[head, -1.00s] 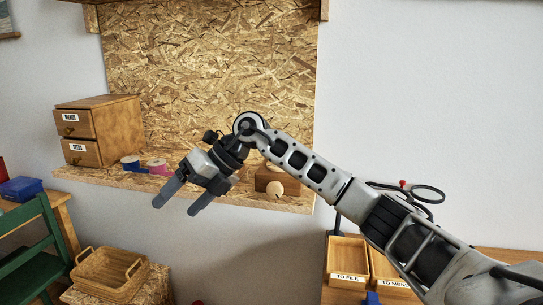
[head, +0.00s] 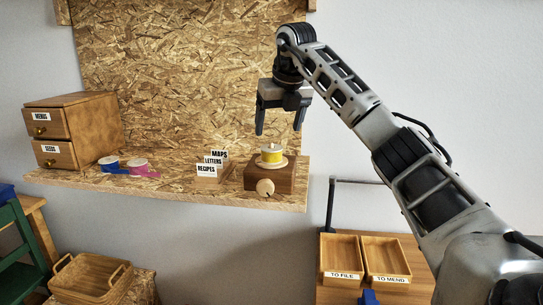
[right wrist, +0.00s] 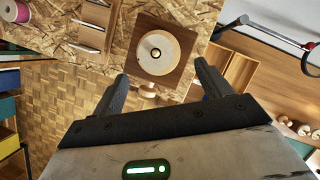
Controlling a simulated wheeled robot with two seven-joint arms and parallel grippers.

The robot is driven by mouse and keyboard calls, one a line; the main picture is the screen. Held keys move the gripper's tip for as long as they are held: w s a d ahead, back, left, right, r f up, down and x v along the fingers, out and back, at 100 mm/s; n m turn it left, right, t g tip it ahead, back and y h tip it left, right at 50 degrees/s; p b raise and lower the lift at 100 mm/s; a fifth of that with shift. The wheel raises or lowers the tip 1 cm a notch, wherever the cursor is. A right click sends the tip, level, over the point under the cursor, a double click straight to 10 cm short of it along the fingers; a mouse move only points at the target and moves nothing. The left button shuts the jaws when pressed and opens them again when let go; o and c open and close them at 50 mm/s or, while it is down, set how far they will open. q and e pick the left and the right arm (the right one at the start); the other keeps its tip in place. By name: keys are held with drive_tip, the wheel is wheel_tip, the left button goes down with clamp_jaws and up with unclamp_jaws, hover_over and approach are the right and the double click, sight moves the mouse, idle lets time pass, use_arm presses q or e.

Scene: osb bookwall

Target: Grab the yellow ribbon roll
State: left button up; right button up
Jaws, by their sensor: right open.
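The yellow ribbon roll (head: 272,156) sits upright on a wooden box (head: 284,180) with a round knob, on the OSB shelf. In the right wrist view I see it from above as a pale disc (right wrist: 152,52) around a central post; its yellow band does not show there. My right gripper (head: 279,128) is open and empty, fingers pointing down, above the roll and apart from it. In the right wrist view the roll lies just beyond my fingertips (right wrist: 161,72), roughly between them. My left gripper is out of view.
A card holder (head: 211,168) labelled MAPS, LETTERS and RECIPES stands left of the box. Blue (head: 109,163) and pink (head: 139,167) rolls lie farther left, beside a drawer cabinet (head: 75,130). The OSB back panel (head: 170,80) rises behind. Trays (head: 341,282) stand lower right.

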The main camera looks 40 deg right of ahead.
sight(272, 145)
drive_tip(key=shift+a+p+x, duration=0.2)
drive_tip(key=shift+p+x, duration=0.2)
drive_tip(key=shift+x, duration=3.05)
drive_tip(key=shift+w, duration=0.15)
drive_tip(key=c, duration=1.1)
drive_tip(key=shift+c, duration=0.2)
drive_tip(key=shift+r, duration=0.2)
